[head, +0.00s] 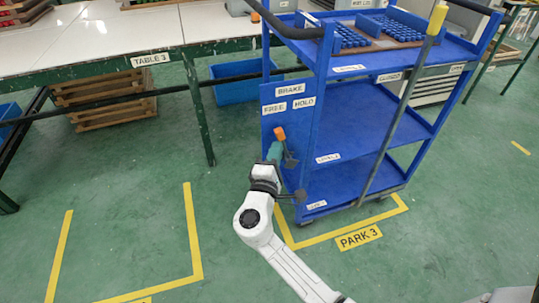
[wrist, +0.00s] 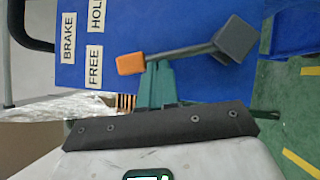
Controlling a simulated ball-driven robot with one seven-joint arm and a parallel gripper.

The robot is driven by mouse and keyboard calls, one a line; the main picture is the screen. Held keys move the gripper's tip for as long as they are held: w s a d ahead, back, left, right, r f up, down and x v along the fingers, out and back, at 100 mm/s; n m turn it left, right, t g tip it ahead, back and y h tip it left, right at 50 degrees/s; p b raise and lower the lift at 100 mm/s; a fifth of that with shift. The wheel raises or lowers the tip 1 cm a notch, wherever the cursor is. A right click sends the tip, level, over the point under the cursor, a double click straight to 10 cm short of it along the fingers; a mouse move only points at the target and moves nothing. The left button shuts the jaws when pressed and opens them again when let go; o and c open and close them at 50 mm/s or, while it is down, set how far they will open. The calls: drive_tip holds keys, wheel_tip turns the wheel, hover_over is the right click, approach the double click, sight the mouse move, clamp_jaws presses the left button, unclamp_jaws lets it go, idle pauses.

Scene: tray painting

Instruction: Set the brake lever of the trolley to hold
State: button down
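The blue trolley (head: 335,110) stands in the marked bay. Its brake panel (head: 303,128) has a FREE label (head: 274,108) on the left and a HOLD label (head: 304,103) on the right. The brake lever has an orange knob (head: 280,133) and a dark pivot block (wrist: 236,40); it leans toward the FREE side. Nothing shows gripped; whether the tips touch the shaft I cannot tell.
A push bar (head: 285,27) juts from the trolley's upper left. A pole with a yellow end (head: 438,18) leans along its right front. Table 3 (head: 110,45), with a blue bin (head: 235,88) beneath, stands at the left. The green floor in front is clear.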

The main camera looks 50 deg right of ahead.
drive_tip(key=d+m+p, duration=0.1)
drive_tip(key=s+r+m+y, duration=0.1)
drive_tip(key=shift+s+d+r+m+g+p, duration=0.1)
drive_tip(key=shift+d+r+m+g+p, duration=0.2)
drive_tip(key=shift+d+g+p, duration=0.1)
drive_tip(key=shift+s+d+r+m+y+p, duration=0.25)
drive_tip(key=shift+s+d+m+y+p, duration=0.3)
drive_tip(key=shift+d+m+y+p, duration=0.4)
drive_tip(key=shift+s+d+f+m+y+p, duration=0.15)
drive_tip(key=shift+s+d+m+y+p, duration=0.3)
drive_tip(key=shift+m, duration=0.4)
drive_tip(key=shift+s+d+f, duration=0.15)
drive_tip(key=shift+s+d, duration=0.15)
drive_tip(key=shift+d, duration=0.25)
drive_tip(key=shift+s, duration=0.1)
